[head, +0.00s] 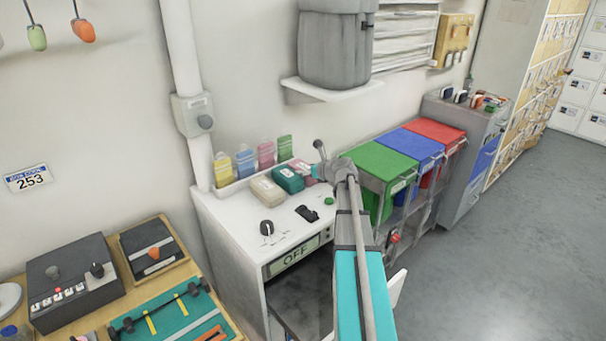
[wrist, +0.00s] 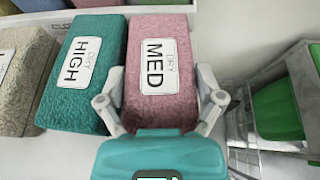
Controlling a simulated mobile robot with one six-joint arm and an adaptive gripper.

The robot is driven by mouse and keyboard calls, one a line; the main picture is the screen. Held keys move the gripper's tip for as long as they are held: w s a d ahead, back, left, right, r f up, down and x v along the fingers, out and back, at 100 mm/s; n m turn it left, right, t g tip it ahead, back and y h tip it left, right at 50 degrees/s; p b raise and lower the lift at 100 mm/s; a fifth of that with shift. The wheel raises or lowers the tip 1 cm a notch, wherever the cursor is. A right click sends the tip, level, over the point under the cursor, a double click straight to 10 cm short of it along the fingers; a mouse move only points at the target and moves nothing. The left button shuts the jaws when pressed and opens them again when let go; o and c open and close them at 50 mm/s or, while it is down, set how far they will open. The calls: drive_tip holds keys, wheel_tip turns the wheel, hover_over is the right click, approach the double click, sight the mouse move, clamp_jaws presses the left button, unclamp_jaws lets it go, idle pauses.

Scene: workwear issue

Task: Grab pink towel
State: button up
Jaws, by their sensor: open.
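The pink towel (wrist: 178,100) is a folded block with a white label reading "MED" in the wrist view. In the head view the pink towel (head: 299,165) shows only in part, behind my gripper (head: 322,172) at the right end of the towel row. In the wrist view my gripper (wrist: 160,100) is open, with one finger on each side of the towel's near end. The left finger is at the edge facing the teal towel (wrist: 85,62); the right finger is just off the right side. Whether either finger touches is unclear.
The teal towel, labelled "HIGH", lies close on the left, with a beige towel (wrist: 22,75) beyond it. Colored tags (head: 265,154) stand behind the row. Green (head: 378,162), blue (head: 412,149) and red (head: 436,131) lidded bins stand to the right. A black knob (head: 267,227) is on the white counter (head: 235,215).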

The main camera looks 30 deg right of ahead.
drive_tip(key=c, duration=0.9)
drive_tip(key=shift+r, duration=0.1)
wheel_tip(320, 180, up, 3)
drive_tip(key=p, duration=0.3)
drive_tip(key=shift+s+a+r+p, duration=0.4)
drive_tip(key=shift+s+r+p, duration=1.3)
drive_tip(key=shift+s, duration=0.6)
drive_tip(key=shift+s+a+r+p, duration=0.35)
drive_tip(key=shift+s+r+p, duration=1.25)
drive_tip(key=shift+s, duration=0.75)
drive_tip(key=shift+s+a+r+p, duration=0.4)
drive_tip(key=shift+s+r+p, duration=1.3)
drive_tip(key=shift+s, duration=0.6)
drive_tip(key=shift+f, duration=0.1)
